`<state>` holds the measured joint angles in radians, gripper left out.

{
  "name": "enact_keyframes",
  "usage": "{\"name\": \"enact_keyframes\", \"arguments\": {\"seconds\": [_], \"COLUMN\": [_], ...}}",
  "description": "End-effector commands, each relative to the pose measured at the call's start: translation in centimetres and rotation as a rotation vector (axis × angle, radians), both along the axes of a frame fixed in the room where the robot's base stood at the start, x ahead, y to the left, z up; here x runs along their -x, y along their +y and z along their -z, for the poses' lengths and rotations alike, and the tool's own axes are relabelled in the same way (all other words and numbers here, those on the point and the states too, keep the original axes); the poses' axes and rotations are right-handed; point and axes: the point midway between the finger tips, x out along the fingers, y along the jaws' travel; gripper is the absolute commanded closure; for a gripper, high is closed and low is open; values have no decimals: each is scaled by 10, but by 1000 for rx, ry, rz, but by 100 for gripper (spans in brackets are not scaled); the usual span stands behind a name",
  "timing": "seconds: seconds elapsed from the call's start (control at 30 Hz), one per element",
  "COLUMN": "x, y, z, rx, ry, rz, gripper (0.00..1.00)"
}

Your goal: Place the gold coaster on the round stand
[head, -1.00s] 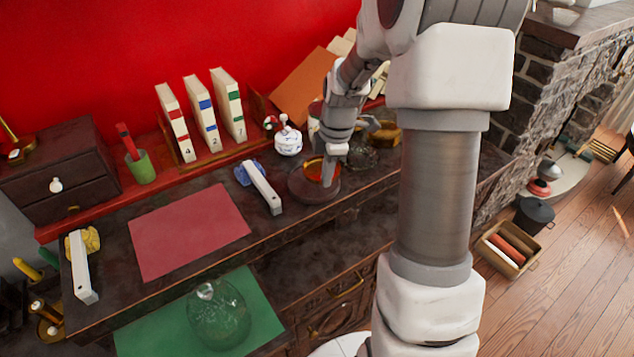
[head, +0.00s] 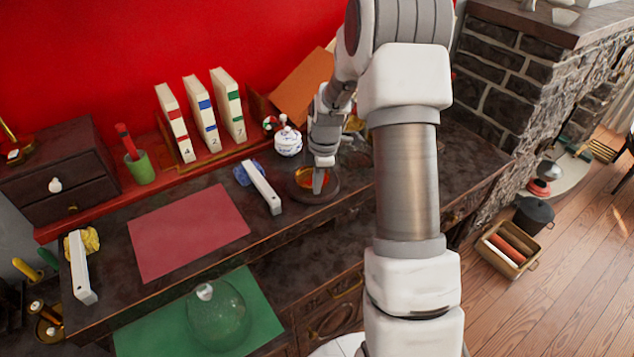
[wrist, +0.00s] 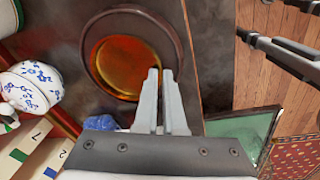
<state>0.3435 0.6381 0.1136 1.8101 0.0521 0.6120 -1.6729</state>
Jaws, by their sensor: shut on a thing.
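The gold coaster (head: 304,177) is a glossy amber disc. In the wrist view the coaster (wrist: 122,66) appears inside the rim of the dark round stand (wrist: 92,38), a little toward its lower side. The round stand (head: 300,198) sits on the dark counter in the head view. My gripper (head: 318,188) points down at the coaster's right edge. In the wrist view my gripper (wrist: 161,75) has its fingertips close together on the coaster's edge, shut on it. I cannot tell whether the coaster fully rests on the stand.
A white-and-blue teapot (head: 288,140) stands just behind and left of the stand. A white bar (head: 263,188) and a crumpled blue cloth (head: 247,173) lie to its left. Numbered books (head: 228,105) stand at the back. The counter right of the stand is bare.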

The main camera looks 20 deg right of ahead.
Motion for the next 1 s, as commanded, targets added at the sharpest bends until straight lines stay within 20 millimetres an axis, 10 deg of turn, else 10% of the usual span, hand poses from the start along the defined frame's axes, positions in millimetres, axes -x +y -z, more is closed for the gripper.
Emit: {"name": "enact_keyframes", "arguments": {"seconds": [0.1,0.27,0.67,1.0], "x": [0,0,0,7], "y": [0,0,-1,-6], "z": [4,3,-8,-79], "rx": [0,0,0,2], "ry": [0,0,-2,-5], "rz": [0,0,0,2], "gripper": [100,64,63,63]}}
